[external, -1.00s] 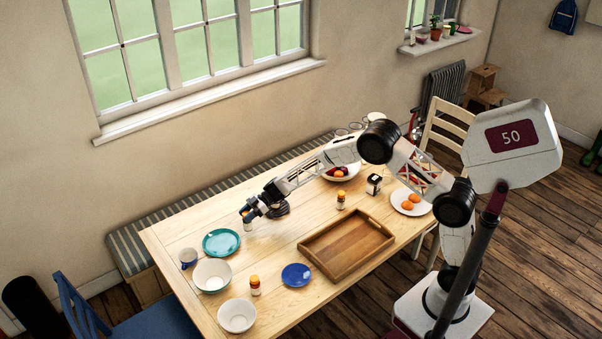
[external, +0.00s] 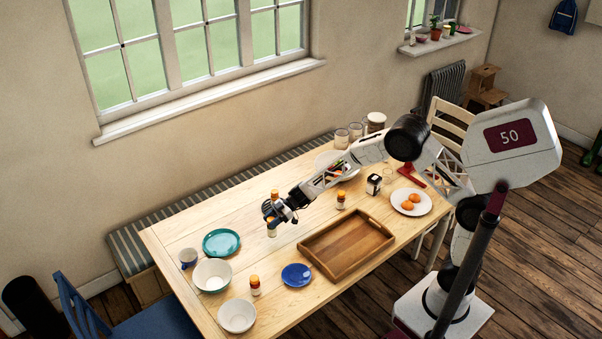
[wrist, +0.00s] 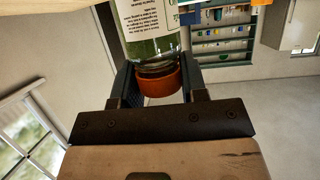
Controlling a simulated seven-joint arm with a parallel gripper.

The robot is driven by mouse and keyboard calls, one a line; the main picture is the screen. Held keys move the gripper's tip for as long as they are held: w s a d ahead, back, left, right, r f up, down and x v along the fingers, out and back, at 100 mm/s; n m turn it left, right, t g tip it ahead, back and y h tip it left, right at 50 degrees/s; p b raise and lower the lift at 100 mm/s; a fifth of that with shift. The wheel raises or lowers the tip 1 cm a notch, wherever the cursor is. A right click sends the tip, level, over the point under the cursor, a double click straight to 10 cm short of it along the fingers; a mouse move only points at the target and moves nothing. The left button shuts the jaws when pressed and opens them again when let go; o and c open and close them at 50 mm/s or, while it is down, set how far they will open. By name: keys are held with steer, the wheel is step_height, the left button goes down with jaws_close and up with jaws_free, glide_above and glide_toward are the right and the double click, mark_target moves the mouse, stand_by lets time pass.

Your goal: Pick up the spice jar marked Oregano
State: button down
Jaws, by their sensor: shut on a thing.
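My gripper (external: 272,212) is over the back middle of the table, with its fingers (wrist: 158,74) shut on a spice jar (wrist: 150,22). The jar is clear glass with green contents, an orange cap and a white label with a green edge. In the wrist view the cap is between the fingers and the jar's far end is cut off. The name on it cannot be read. In the external view the held jar (external: 271,232) shows below the gripper. Other orange-capped jars stand at front left (external: 255,287) and near the tray (external: 341,201); an orange cap (external: 275,193) shows behind the gripper.
A wooden tray (external: 309,251) lies right of the gripper. A plate of oranges (external: 423,207) and a dark-and-white box (external: 374,184) are at right.

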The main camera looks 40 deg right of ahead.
steer(key=shift+s+d+r, duration=0.1)
steer(key=shift+s+d, duration=0.3)
steer(key=shift+s, duration=0.35)
steer(key=shift+s+d+r, duration=0.1)
steer(key=shift+s+d, duration=0.3)
steer(key=shift+s, duration=0.3)
